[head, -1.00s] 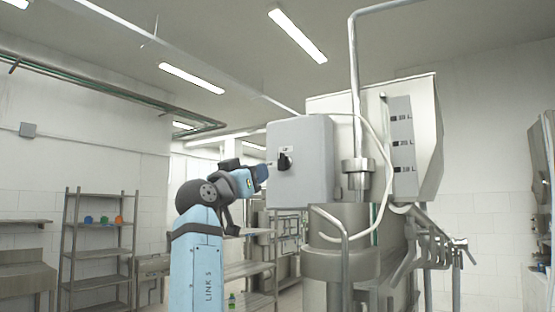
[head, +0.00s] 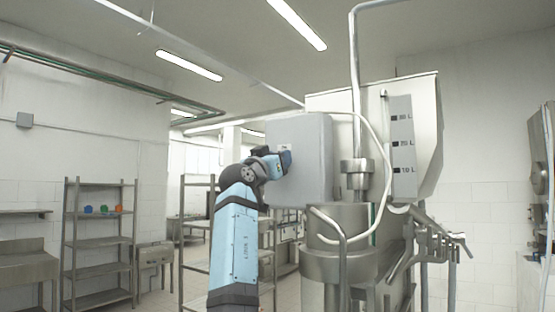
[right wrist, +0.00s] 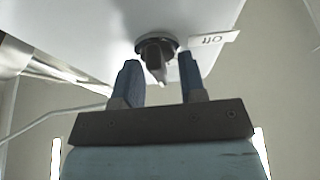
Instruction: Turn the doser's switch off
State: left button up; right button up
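The doser's switch is a dark knob (right wrist: 157,58) on the face of a grey box (head: 312,185). A white label reading "OFF" (right wrist: 212,39) is beside the knob in the right wrist view. My right gripper (right wrist: 158,61) is open, with one blue finger on each side of the knob and a gap to each. I cannot tell how deep the fingers reach around it. In the head view my right gripper (head: 287,160) is at the left face of the box and hides the knob. My left gripper is in neither view.
The box sits against a large steel doser (head: 422,150) with a vertical pipe (head: 354,70) and a hanging white cable (head: 388,150). Steel shelves (head: 100,240) with small coloured objects stand far left.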

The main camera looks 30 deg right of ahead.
grip_shut()
